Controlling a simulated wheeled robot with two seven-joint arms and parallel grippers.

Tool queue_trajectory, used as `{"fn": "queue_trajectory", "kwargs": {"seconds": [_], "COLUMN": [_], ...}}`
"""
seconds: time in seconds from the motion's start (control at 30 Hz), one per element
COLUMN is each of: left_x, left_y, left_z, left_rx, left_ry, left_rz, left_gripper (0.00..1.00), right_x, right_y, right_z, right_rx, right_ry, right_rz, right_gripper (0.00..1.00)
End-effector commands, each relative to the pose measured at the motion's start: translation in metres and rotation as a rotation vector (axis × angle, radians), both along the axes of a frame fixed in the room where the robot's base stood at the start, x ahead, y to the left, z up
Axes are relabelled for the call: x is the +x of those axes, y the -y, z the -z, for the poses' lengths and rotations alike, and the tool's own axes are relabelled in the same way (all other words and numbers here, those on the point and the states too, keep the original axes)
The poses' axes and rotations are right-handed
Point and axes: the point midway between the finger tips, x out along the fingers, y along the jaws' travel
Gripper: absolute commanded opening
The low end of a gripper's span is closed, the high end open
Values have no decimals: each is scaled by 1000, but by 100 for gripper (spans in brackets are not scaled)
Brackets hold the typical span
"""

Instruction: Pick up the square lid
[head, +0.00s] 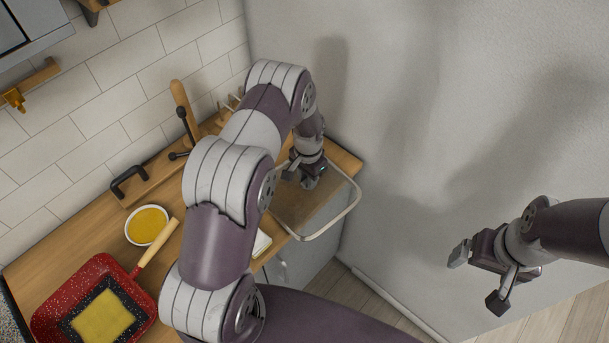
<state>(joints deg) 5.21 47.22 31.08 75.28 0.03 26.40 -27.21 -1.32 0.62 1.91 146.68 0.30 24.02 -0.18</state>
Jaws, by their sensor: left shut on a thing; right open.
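The square lid (318,208) is a clear pane with a pale rounded rim. It is at the right end of the wooden counter, its near edge reaching past the counter's front edge. My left gripper (305,179) is over the lid's far part and is shut on it; the exact grip point is small and partly hidden by my arm. I cannot tell whether the lid touches the counter. My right gripper (474,277) is open and empty, apart from the counter at the right.
A red speckled square pan (48,318) with yellow contents stands on the counter (72,240) at lower left. A white bowl of yellow food (147,225) is beside its handle. A wooden rack (165,172) stands along the tiled wall. A grey wall (420,120) bounds the right.

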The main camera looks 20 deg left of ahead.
Motion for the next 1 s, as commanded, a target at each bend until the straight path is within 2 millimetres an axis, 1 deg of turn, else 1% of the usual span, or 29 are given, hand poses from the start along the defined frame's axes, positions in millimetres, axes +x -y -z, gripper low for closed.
{"fn": "queue_trajectory", "kwargs": {"seconds": [0.13, 0.37, 0.4, 0.47, 0.8, 0.87, 0.97, 1.0], "left_x": [0, 0, 0, 0, 1, 1, 1, 1], "left_y": [3, 3, 3, 3, 3, 3, 3, 4], "left_z": [0, -1, -1, 0, -3, -8, -24, -32], "left_rx": [0, 0, 0, 0, 1, 1, 1, 1], "left_ry": [-1, 0, 0, 0, 1, 4, 6, 5], "left_rz": [0, -1, -1, -1, -1, -1, -1, -1], "left_gripper": [0, 0, 36, 56, 56, 56, 56, 56], "right_x": [0, 0, 0, 0, 0, 0, 0, 0], "right_y": [0, 0, 0, 0, 0, 0, 0, 0], "right_z": [1, 1, 1, 1, 2, 5, 13, 17], "right_rx": [0, 0, 0, 0, 0, 0, 0, 0], "right_ry": [0, 0, 0, 0, 0, 0, 0, 0], "right_rz": [0, 0, 0, 0, 0, 0, 0, 0], "right_gripper": [94, 94, 94, 94, 94, 94, 94, 94]}}
